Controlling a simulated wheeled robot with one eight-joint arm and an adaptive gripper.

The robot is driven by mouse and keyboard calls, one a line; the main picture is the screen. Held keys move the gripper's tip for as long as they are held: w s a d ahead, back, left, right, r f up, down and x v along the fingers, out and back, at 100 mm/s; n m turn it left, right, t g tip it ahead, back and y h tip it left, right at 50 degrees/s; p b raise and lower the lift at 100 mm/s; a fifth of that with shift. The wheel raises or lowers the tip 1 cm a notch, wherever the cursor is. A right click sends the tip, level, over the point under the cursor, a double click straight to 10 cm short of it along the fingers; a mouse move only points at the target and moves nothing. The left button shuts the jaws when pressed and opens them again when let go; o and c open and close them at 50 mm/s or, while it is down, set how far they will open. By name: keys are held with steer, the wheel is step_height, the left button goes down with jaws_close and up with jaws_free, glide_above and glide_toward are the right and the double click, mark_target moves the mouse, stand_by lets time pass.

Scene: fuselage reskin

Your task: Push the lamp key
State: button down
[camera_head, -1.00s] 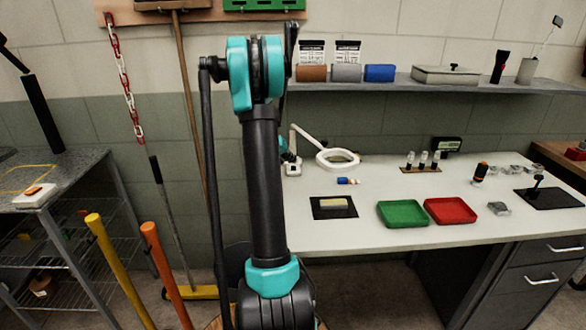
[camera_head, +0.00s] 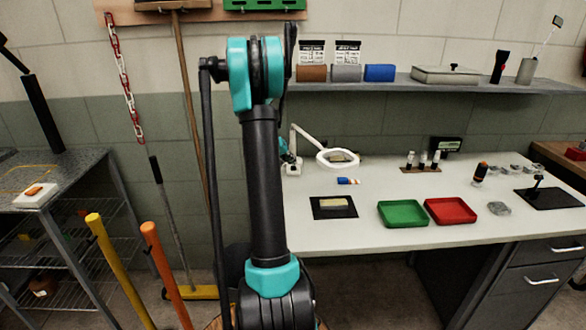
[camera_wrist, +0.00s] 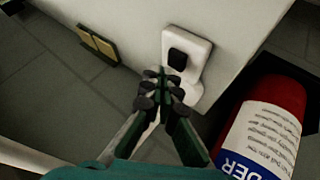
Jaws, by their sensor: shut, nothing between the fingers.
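The lamp key (camera_wrist: 180,60) is a black rounded rocker on a white lamp base plate (camera_wrist: 201,48), high and right of centre in the wrist view. My gripper (camera_wrist: 164,78) is shut and empty. Its dark fingertips are just below and left of the key, overlapping the plate's edge in the picture. Whether they touch the key cannot be told. In the head view the ring lamp (camera_head: 322,160) stands at the bench's left end, its white base (camera_head: 292,168) partly behind my arm. My gripper is mostly hidden there.
A red cylinder with a white label (camera_wrist: 262,135) is close to the right of my fingers in the wrist view. On the bench lie a dark mat (camera_head: 321,212), a green tray (camera_head: 403,224) and a red tray (camera_head: 450,221). A shelf (camera_head: 450,87) runs above.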

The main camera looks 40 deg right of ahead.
mark_target(292, 168)
steer(key=shift+f, duration=0.15)
stand_by(0.4)
steer(key=shift+f, duration=0.5)
stand_by(0.5)
steer(key=shift+r, duration=0.65)
steer(key=shift+r, duration=0.1)
steer(key=shift+r, duration=2.95)
